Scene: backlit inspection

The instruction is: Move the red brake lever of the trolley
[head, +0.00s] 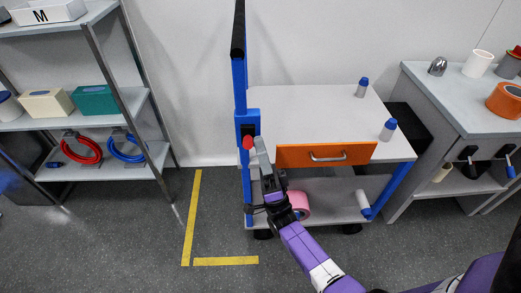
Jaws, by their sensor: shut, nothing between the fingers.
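The trolley (305,112) has a pale top, blue posts and a lower shelf. My gripper (268,172) is shut and empty, in front of the trolley's left side, just below and right of the red end. Whether it touches the lever is unclear. My gripper and arm hide part of the lower shelf.
An orange drawer front (326,154) with a metal handle is right of my gripper. A pink roll (298,203) lies on the lower shelf. Yellow tape (225,261) marks the floor, clear at left. A shelf unit (128,102) stands left, a grey cabinet (424,80) right.

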